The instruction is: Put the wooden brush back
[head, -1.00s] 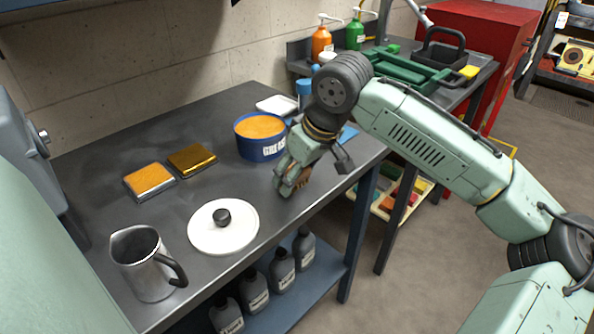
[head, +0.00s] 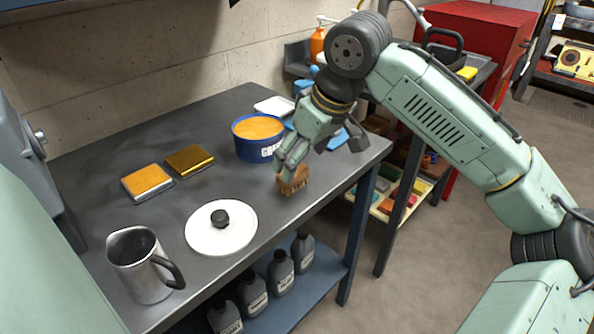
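The wooden brush (head: 294,181) is a small brown block with bristles facing down. It is at the right part of the grey workbench (head: 150,215), near its front edge, and appears to rest on the top. My gripper (head: 287,168) points down right above the brush, its fingertips overlapping the brush's upper edge in this view. The fingers hide part of the brush's top, and I cannot tell whether they touch it or how far apart they are.
A blue tub of orange grease (head: 258,151) stands just left of my gripper. A white lid with a black knob (head: 206,238), a metal jug (head: 136,272) and two golden-orange blocks (head: 148,185) (head: 190,161) are further left. Grey bottles (head: 281,272) stand on the lower shelf.

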